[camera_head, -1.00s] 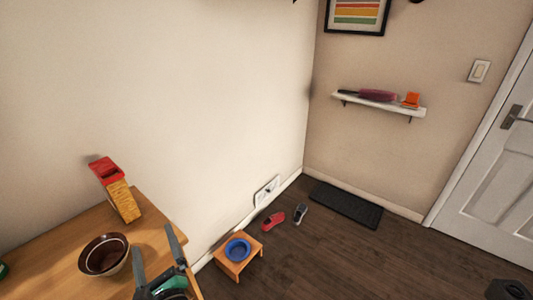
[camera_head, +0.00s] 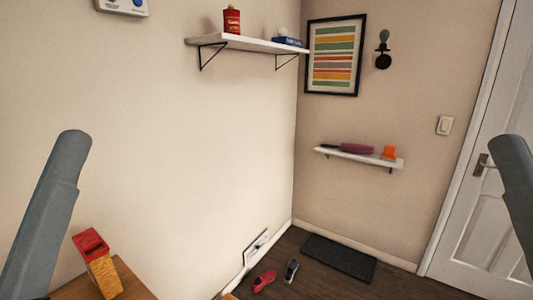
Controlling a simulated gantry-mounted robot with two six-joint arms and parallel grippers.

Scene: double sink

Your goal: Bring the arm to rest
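The head view shows a grey, rounded part of my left arm rising at the left edge. A similar part of my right arm shows at the right edge. Both stand up in front of the room and touch nothing that I can see. Neither gripper's fingertips show, so I cannot see what they hold.
A red-and-yellow box (camera_head: 97,264) stands on the wooden table (camera_head: 134,284) at lower left. A lower shelf (camera_head: 358,157) is on the right wall. Shoes (camera_head: 264,281) and a dark mat (camera_head: 339,258) lie on the floor.

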